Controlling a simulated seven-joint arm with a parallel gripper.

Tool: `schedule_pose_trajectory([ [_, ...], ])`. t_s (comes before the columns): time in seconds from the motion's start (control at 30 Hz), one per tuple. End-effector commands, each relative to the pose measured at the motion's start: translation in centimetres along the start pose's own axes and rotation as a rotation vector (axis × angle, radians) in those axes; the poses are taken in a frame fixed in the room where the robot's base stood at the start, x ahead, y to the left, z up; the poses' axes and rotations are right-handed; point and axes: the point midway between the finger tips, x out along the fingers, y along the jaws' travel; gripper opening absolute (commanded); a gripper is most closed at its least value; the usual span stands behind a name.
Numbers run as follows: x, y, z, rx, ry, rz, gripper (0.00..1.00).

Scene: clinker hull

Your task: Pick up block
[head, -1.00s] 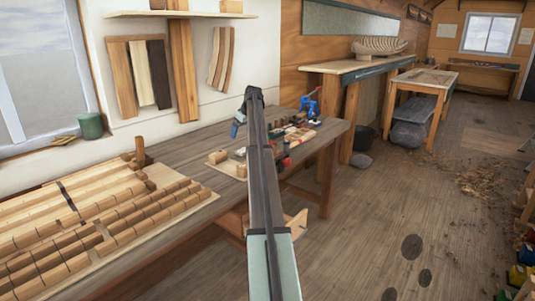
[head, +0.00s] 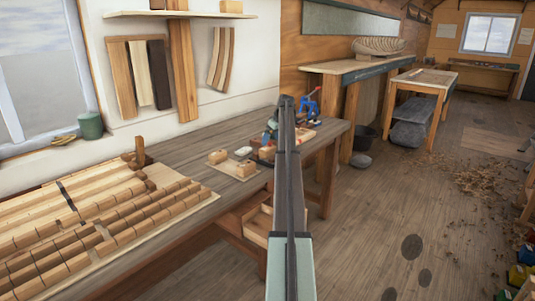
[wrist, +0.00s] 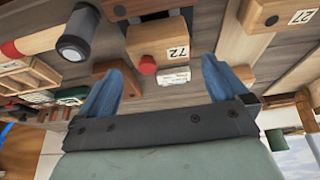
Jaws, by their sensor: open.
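My gripper (wrist: 163,70) is open, with its two blue fingers spread and nothing between them that I can see it holding. In the wrist view a wooden block marked 72 (wrist: 165,42) lies beyond the gap between the fingertips. A second wooden block marked 27 (wrist: 275,25) lies to the right, past the right finger. Which block the task means is not shown. In the head view blocks (head: 217,157) (head: 245,169) lie on the bench left of my arm, which hides most of the gripper; a blue finger (head: 268,138) shows beside it.
The wrist view shows a red-ended peg (wrist: 147,64), a white labelled piece (wrist: 173,78) and a dark-headed mallet (wrist: 75,47) close around the fingers. In the head view, long rows of wooden pieces (head: 110,215) fill the near bench. Bare bench (head: 185,150) lies between them and the clutter.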

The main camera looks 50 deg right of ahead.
Motion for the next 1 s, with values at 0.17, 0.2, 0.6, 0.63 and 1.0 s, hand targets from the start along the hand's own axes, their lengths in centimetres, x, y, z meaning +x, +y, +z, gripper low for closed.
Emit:
schedule_pose_trajectory([
  [0.17,1.8,0.0,0.0,0.0,0.0,0.001,1.0],
  [0.2,2.0,0.0,0.0,0.0,0.0,0.001,1.0],
  [0.6,5.9,0.1,-0.1,0.001,0.0,0.0,1.0],
  [0.63,6.2,0.1,-0.1,0.001,0.0,0.0,1.0],
  [1.0,7.2,0.1,-0.1,0.001,0.001,0.001,0.96],
])
